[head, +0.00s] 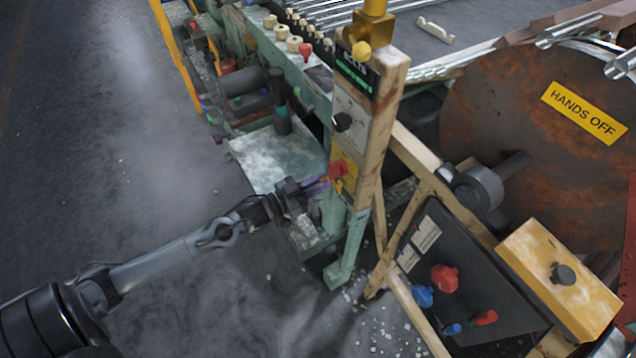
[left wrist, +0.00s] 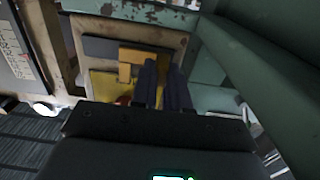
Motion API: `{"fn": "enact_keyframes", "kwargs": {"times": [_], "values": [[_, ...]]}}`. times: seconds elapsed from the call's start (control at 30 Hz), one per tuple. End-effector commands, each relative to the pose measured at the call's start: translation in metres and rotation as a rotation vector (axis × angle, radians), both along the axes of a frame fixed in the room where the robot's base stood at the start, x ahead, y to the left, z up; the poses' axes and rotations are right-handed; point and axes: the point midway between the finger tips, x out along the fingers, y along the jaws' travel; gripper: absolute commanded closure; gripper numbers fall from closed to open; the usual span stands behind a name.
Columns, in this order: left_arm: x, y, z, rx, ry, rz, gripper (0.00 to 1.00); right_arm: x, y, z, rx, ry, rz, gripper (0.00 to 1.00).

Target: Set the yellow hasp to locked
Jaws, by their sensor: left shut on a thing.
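The yellow hasp (left wrist: 130,62) is on the lower part of a wooden post, over a yellow plate (left wrist: 103,85) with a dark grey piece beside it. In the head view the yellow plate (head: 345,168) shows low on the post, with a red part (head: 339,170) in front of it. My left gripper (head: 320,183) reaches in from the left and is at this plate. In the left wrist view its two dark fingers (left wrist: 165,85) are close together at the hasp's right end, shut on it. The fingers hide part of the hasp. My right gripper is not in view.
A panel with a black knob (head: 342,121) and a lit display (head: 356,72) sit higher on the post (head: 388,95). A rusty drum with a "HANDS OFF" sign (head: 584,113) is at the right. Green machinery stands behind. The floor at the left is clear.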

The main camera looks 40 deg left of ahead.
Motion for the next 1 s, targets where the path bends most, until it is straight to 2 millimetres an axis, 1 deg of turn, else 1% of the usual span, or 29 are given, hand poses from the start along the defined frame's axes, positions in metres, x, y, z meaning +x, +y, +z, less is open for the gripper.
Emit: {"fn": "enact_keyframes", "kwargs": {"times": [0.27, 0.37, 0.5, 0.57, 0.67, 0.83, 0.87, 1.0], "values": [[0.000, -0.001, 0.000, 0.000, 0.000, -0.001, 1.00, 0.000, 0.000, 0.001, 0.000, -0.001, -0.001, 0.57], [-0.002, -0.006, 0.003, -0.002, 0.001, -0.001, 1.00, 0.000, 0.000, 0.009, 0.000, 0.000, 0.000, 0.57], [-0.006, -0.021, 0.005, -0.004, 0.000, -0.001, 1.00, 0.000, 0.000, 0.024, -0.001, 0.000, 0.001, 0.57], [-0.008, -0.026, 0.004, -0.004, 0.000, -0.002, 1.00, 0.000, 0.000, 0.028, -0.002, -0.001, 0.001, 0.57], [-0.009, -0.028, 0.001, -0.001, -0.001, -0.003, 1.00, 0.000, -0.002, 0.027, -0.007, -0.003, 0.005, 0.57], [-0.009, -0.029, 0.001, -0.002, -0.002, -0.006, 1.00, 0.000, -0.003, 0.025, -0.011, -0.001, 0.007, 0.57], [-0.009, -0.029, 0.001, -0.002, -0.003, -0.006, 0.84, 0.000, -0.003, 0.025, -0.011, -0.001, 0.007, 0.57], [-0.008, -0.029, 0.001, -0.002, -0.002, -0.004, 0.63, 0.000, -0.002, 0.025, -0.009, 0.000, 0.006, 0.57]]}}
